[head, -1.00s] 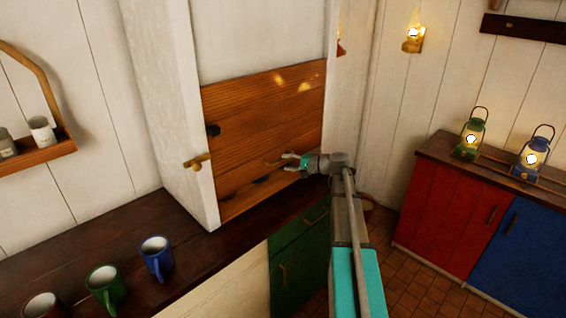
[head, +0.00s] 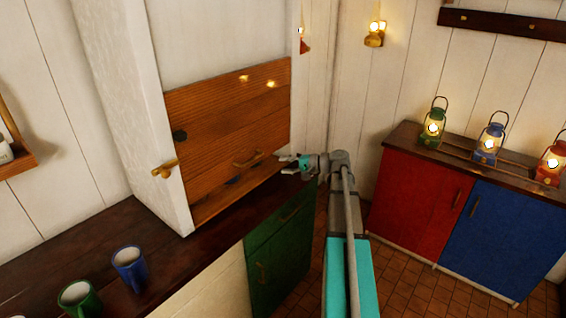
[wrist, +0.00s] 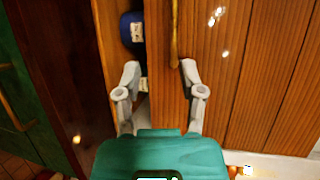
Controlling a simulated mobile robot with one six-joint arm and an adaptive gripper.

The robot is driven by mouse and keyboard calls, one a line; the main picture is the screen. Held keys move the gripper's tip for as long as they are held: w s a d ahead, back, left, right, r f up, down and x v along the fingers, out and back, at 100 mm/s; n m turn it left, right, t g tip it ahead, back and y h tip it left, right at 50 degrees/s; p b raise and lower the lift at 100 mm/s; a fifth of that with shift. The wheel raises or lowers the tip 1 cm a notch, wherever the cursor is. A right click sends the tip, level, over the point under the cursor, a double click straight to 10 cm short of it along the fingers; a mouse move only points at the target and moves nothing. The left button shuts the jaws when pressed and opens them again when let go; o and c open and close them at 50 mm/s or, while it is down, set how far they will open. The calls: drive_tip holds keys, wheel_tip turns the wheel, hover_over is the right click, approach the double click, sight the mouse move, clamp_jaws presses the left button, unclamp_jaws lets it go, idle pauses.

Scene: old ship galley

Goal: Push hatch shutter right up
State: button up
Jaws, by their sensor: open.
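The hatch shutter (head: 220,120) is a panel of orange-brown boards inside a white frame, with a brass bar handle (head: 248,159) low on it. A narrow gap shows under its lower edge, with a dark blue item (wrist: 130,30) behind it in the wrist view. My gripper (head: 285,160) is open and empty, just right of the handle in the head view. In the wrist view the handle (wrist: 175,35) runs in from the top, its near end between my gripper's fingertips (wrist: 160,72). I cannot tell whether anything touches.
A dark wooden counter (head: 95,238) with a green mug (head: 75,300) and a blue mug (head: 130,268) runs below the hatch. A brass knob (head: 164,170) sticks out of the frame. Red and blue cupboards (head: 418,205) with lanterns stand right. Tiled floor lies between.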

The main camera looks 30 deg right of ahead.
drive_tip(key=s+a+f+n+g+b, duration=0.1)
drive_tip(key=a+f+g, duration=0.1)
drive_tip(key=a+f, duration=0.3)
drive_tip(key=shift+s+a+b, duration=0.3)
drive_tip(key=shift+s+a, duration=0.1)
drive_tip(key=shift+a, duration=0.35)
drive_tip(key=m+t+p, duration=0.1)
drive_tip(key=t+p, duration=0.2)
approach(254, 159)
drive_tip(key=v, duration=0.3)
drive_tip(key=shift+d+r, duration=0.15)
drive_tip(key=shift+d, duration=0.15)
drive_tip(key=shift+w+a, duration=0.1)
drive_tip(key=b+x, duration=0.1)
drive_tip(key=x, duration=0.6)
drive_tip(key=b+x, duration=0.1)
drive_tip(key=x, duration=0.5)
drive_tip(key=shift+w+a+f, duration=0.15)
drive_tip(key=shift+a+f, duration=0.15)
clamp_jaws()
